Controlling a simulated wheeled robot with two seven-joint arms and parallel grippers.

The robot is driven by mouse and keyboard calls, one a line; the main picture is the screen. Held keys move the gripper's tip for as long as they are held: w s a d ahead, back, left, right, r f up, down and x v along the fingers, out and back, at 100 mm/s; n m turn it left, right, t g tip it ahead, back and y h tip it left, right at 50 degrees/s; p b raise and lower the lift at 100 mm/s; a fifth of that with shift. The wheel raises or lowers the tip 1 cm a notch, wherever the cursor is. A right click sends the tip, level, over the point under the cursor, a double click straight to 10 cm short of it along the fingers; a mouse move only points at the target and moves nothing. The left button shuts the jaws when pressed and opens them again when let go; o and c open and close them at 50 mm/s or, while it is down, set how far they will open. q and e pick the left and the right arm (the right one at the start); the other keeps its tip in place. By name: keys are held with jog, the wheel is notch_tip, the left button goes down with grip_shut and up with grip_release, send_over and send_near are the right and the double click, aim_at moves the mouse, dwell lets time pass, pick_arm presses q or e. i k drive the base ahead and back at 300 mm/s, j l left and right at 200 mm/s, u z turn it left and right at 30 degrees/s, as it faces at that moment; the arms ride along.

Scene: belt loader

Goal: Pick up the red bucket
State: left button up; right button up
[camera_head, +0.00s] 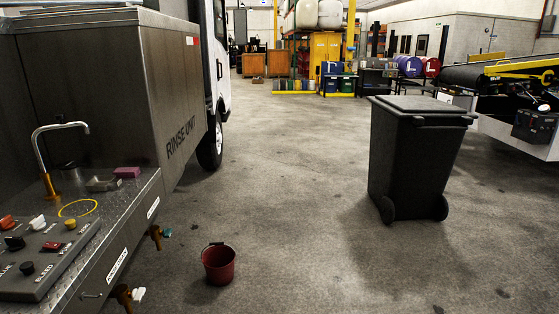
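The red bucket (218,266) stands upright on the concrete floor in the lower middle of the head view. Its dark rim and handle show at the top, and its inside looks empty. It is just right of the rinse unit's front counter and apart from it. Neither of my grippers shows in this view.
The rinse unit's metal counter (118,222), with a tap, a control panel and brass outlets, fills the left. A black wheeled bin (415,160) stands on the right. A belt loader (510,80) is behind it. The floor between bucket and bin is clear.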

aim_at(218, 261)
jog(key=i+u, duration=0.2)
jog(key=i, duration=0.3)
jog(key=i+l+u, duration=0.2)
jog(key=i, duration=0.3)
jog(key=i+l+u, duration=0.2)
jog(key=i, duration=0.3)
jog(key=i+l+u, duration=0.15)
jog(key=i+l, duration=0.2)
jog(key=i, duration=0.15)
